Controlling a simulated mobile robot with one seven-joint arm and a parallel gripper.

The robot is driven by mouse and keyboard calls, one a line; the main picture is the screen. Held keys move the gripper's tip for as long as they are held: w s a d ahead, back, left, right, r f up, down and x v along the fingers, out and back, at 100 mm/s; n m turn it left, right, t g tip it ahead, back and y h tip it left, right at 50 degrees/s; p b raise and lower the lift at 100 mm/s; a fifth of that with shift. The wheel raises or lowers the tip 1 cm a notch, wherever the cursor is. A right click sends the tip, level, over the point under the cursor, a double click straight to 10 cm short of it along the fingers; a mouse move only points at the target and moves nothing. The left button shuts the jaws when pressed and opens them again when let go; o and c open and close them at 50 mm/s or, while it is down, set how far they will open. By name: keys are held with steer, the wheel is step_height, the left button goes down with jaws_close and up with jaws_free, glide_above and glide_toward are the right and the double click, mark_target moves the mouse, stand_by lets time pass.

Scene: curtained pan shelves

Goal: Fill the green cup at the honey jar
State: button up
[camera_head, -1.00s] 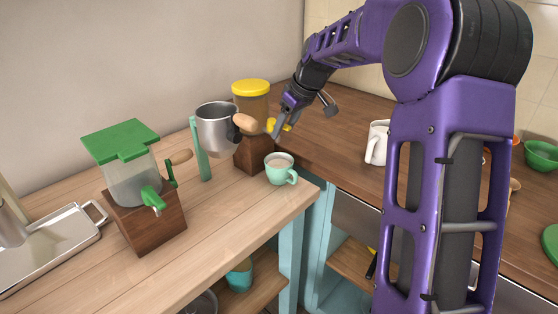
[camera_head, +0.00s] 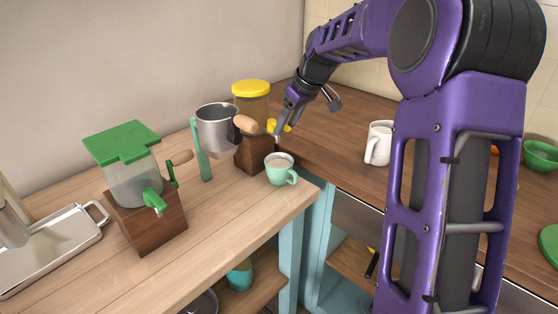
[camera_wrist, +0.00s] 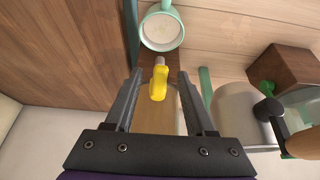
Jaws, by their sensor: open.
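The mint-green cup (camera_head: 279,174) stands upright on the light wooden counter, in front of the honey jar's wooden base. Its inside looks pale in the wrist view (camera_wrist: 161,30). The honey jar (camera_head: 252,106) has a yellow lid and an amber body, partly hidden by a metal pitcher. Its yellow tap (camera_head: 271,125) is partly hidden by my fingers in the head view. In the wrist view the tap (camera_wrist: 158,84) shows between my fingers, with gaps on both sides. My gripper (camera_head: 280,132) is open and empty, above and behind the cup; contact with the tap cannot be told.
A metal pitcher (camera_head: 216,130) with a wooden handle is close left of my gripper. A green-lidded dispenser (camera_head: 130,180) and a metal tray (camera_head: 50,250) stand further left. A white mug (camera_head: 379,143) is on the darker counter to the right, partly behind my arm.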

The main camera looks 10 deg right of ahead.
steer(key=shift+r, duration=0.1)
steer(key=p+v, duration=0.2)
steer(key=v, duration=0.3)
steer(key=shift+s+d+r+p, duration=0.1)
steer(key=shift+s+r+p, duration=0.05)
steer(key=shift+r+p, duration=0.2)
steer(key=shift+f, duration=0.1)
